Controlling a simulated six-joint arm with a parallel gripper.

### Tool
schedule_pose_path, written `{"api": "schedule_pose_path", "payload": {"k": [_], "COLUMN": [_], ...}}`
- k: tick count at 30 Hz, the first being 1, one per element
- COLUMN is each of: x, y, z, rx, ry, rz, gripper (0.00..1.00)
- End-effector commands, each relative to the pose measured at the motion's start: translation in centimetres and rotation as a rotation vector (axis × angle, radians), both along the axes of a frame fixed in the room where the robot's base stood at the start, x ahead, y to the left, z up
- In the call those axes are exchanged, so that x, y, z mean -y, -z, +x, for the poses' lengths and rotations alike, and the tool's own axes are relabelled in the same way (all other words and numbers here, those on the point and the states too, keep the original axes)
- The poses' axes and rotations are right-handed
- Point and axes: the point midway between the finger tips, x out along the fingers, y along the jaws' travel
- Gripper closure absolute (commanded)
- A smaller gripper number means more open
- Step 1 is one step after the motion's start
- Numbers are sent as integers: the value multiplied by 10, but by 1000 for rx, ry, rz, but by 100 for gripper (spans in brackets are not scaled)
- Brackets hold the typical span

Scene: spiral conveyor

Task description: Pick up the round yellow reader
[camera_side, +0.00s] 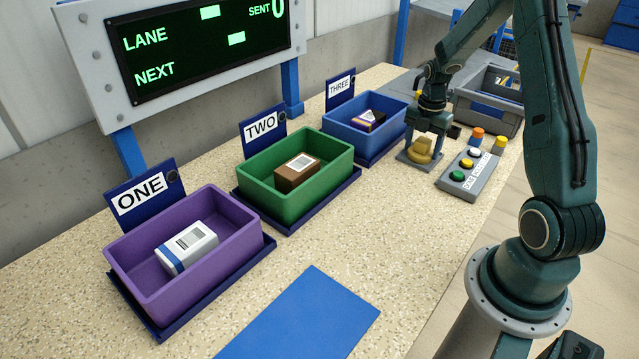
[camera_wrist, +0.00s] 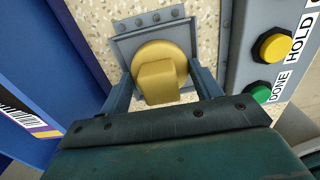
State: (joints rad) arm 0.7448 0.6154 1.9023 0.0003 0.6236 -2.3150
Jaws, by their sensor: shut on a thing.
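The round yellow reader (camera_side: 421,148) sits on a small grey square base (camera_side: 411,161) on the counter, to the right of the blue bin. It has a blocky yellow grip on a round yellow disc. My gripper (camera_side: 428,133) is over the reader, pointing down. In the wrist view the reader (camera_wrist: 158,78) lies between the two fingers of my gripper (camera_wrist: 157,92), with the fingers shut on it. The disc appears at or very near its base plate (camera_wrist: 125,42); I cannot tell whether there is a gap.
A grey button box (camera_side: 468,172) with coloured buttons stands close to the right. The blue bin (camera_side: 350,136) holds a dark package. The green (camera_side: 270,202) and purple (camera_side: 150,300) bins hold boxes. A grey crate (camera_side: 490,112) stands behind. A blue mat (camera_side: 305,315) is bare.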

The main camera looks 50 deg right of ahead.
Motion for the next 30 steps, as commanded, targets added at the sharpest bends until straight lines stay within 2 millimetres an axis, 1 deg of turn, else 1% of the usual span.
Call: {"api": "schedule_pose_path", "payload": {"k": [8, 14, 20, 26, 30], "x": [0, 1, 1, 1, 1], "y": [-2, -12, -37, -76, -106], "z": [0, 1, 1, 1, 1], "rx": [1, 2, 4, 5, 5], "ry": [0, 0, 0, 0, 0], "rz": [-1, -2, -3, -5, -4], "gripper": [61, 61, 61, 61, 61]}}
